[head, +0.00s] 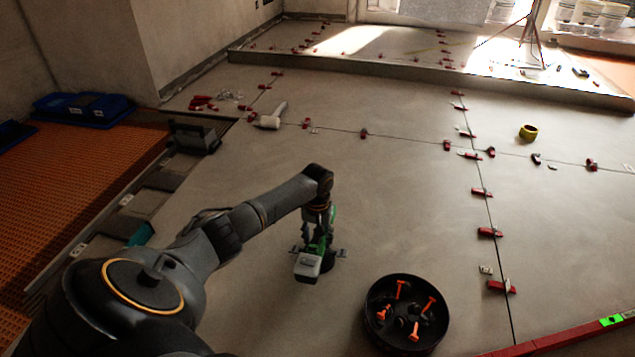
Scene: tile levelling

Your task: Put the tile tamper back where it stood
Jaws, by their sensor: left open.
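The tile tamper (308,266) is a green and black power tool with a grey block on its near side. It appears upright on the grey tiled floor (400,230), left of the black tub. My left gripper (318,222) points down directly over the tamper, at its upper part. Its jaws are open; the fingers overlap the dark tool, so I cannot tell whether they touch it. The tamper's far side and part of its base are hidden. My right gripper is not in view.
A black round tub (371,338) with orange-handled pieces stands right of the tamper. Red levelling wedges (490,232) line the tile joints. A red spirit level (575,337) lies at the lower right. A white-headed mallet (270,121) and yellow tape roll (528,132) lie farther off.

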